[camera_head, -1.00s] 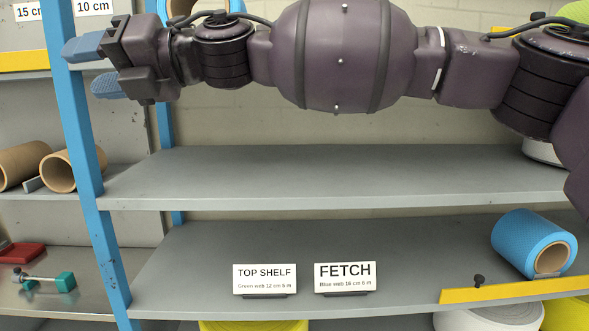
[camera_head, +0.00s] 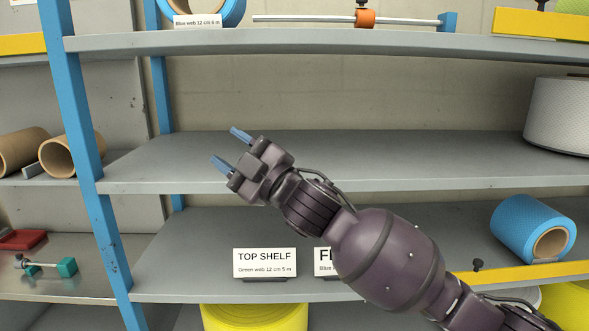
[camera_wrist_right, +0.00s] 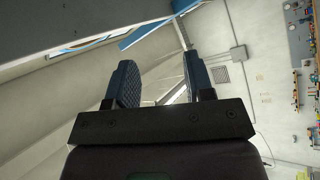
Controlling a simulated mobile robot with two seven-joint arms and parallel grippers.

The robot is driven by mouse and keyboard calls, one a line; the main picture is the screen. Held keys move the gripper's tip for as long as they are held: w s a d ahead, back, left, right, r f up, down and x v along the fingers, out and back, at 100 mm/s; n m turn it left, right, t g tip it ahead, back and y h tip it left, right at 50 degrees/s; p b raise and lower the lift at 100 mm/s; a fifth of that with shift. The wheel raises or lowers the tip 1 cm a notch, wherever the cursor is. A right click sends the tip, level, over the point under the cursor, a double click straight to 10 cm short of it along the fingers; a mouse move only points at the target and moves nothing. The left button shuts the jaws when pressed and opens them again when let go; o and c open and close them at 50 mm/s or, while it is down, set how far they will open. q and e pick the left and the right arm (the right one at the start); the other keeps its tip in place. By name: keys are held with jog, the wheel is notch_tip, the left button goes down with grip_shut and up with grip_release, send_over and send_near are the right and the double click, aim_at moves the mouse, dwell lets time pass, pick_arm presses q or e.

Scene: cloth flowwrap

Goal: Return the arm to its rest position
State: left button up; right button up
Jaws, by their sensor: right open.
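My right arm comes in from the lower right in the head view. Its gripper (camera_head: 231,149) is open and empty, its blue fingers apart and pointing to the upper left, in front of the middle shelf (camera_head: 400,165). In the right wrist view the two dark blue fingers (camera_wrist_right: 161,85) stand apart with nothing between them. The forearm covers part of the FETCH sign (camera_head: 322,262). My left gripper is not in view.
A blue roll (camera_head: 520,225) lies on the lower shelf at right, behind a yellow ledge (camera_head: 530,272). The TOP SHELF sign (camera_head: 265,262) stands at that shelf's front. A white roll (camera_head: 560,115) sits on the middle shelf at right. A blue post (camera_head: 85,150) rises at left.

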jog(key=s+d+f+m+t+h, duration=0.1)
jog(key=d+f+m+t+h, duration=0.2)
jog(key=d+f+m+h, duration=0.75)
jog(key=d+f+m+t+h, duration=0.25)
jog(key=d+f+m, duration=0.35)
jog(key=d+f, duration=1.05)
jog(key=s+d+f+m+g+h+b, duration=0.1)
jog(key=s+d+f+m+h, duration=0.1)
jog(key=s+d+f, duration=0.5)
jog(key=s+d+f+m+g+h, duration=0.1)
jog(key=s+f+m+g+h, duration=0.15)
jog(key=s+f, duration=0.65)
jog(key=s+d+f+g+h, duration=0.1)
jog(key=s+d+f+g, duration=0.1)
jog(key=s+f, duration=0.7)
notch_tip(320, 180, down, 3)
jog(key=shift+s+d+f+m+g, duration=0.1)
jog(key=shift+s+d+m+g, duration=0.25)
jog(key=shift+d+m, duration=0.1)
